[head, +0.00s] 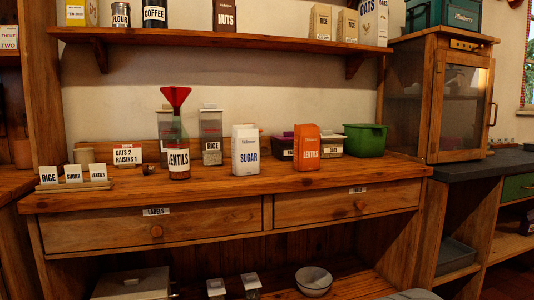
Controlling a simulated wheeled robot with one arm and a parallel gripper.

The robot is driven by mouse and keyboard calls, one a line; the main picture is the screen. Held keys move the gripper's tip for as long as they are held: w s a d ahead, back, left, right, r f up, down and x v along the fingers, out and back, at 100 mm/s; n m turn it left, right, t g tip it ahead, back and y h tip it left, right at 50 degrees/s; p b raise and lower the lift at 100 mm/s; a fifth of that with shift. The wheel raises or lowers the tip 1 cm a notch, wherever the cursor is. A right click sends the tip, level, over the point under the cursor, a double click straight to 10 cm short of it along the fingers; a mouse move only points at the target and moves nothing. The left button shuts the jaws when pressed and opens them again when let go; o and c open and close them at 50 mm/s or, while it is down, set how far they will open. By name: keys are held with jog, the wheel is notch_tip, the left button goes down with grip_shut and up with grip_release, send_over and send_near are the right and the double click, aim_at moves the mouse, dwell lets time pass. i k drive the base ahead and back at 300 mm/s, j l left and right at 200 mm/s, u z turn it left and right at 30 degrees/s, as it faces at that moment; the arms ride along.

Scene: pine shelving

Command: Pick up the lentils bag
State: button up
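The lentils bag (306,149) is an orange packet with a white top band and a LENTILS label. It stands upright on the wooden counter (230,186), right of the middle. A white sugar bag (245,151) stands to its left with a gap between them. A glass jar labelled LENTILS (178,160) with a red funnel (175,97) in its top stands further left. My gripper cannot be made out in the head view. A dark shape cut off at the bottom edge is too partial to identify.
Behind the lentils bag are a dark labelled tub (283,148) and a green bin (366,140). A rice jar (211,138) stands behind left. Small label cards (73,175) sit at the left. A shelf (215,38) overhangs the back. The counter's front strip is clear.

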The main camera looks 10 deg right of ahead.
aim_at(306, 149)
jog(key=i+l+u, duration=0.1)
jog(key=l, duration=0.9)
jog(key=i+l+u, duration=0.15)
jog(key=l, duration=0.85)
jog(key=i+l+u, duration=0.1)
jog(key=l, duration=0.9)
